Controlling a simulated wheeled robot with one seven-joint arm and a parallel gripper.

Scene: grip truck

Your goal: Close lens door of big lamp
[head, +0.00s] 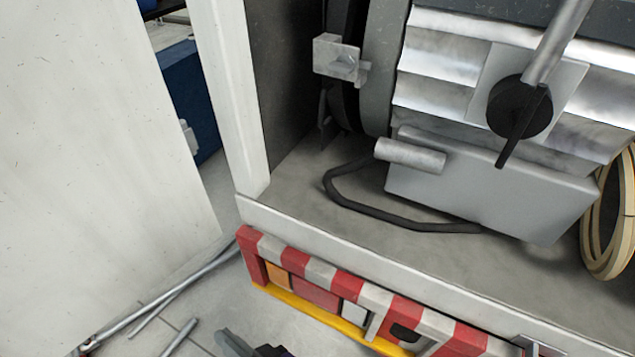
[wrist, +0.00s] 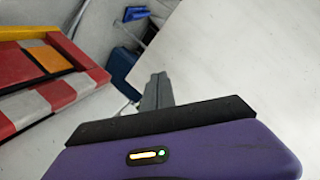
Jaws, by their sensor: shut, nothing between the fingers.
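The big lamp (head: 450,60) lies on the truck bed at the upper right of the head view, with a silver ribbed housing and a black knob (head: 508,106). At its left end is a dark grey round rim (head: 381,70) with a metal latch bracket (head: 340,60) beside it. The rim is cut off by the top edge, and I cannot tell how far the lens door stands open. My gripper (head: 226,338) shows only partly at the bottom of the head view, low and well apart from the lamp. In the wrist view my gripper (wrist: 157,92) is shut and empty.
The truck's rear edge has a red-and-white striped bumper (head: 330,275), also at the left in the wrist view (wrist: 45,100). A large white panel (head: 90,130) stands at the left. A black cable (head: 390,219) and a coiled hose (head: 608,225) lie near the lamp. Metal poles (head: 165,300) lie on the floor.

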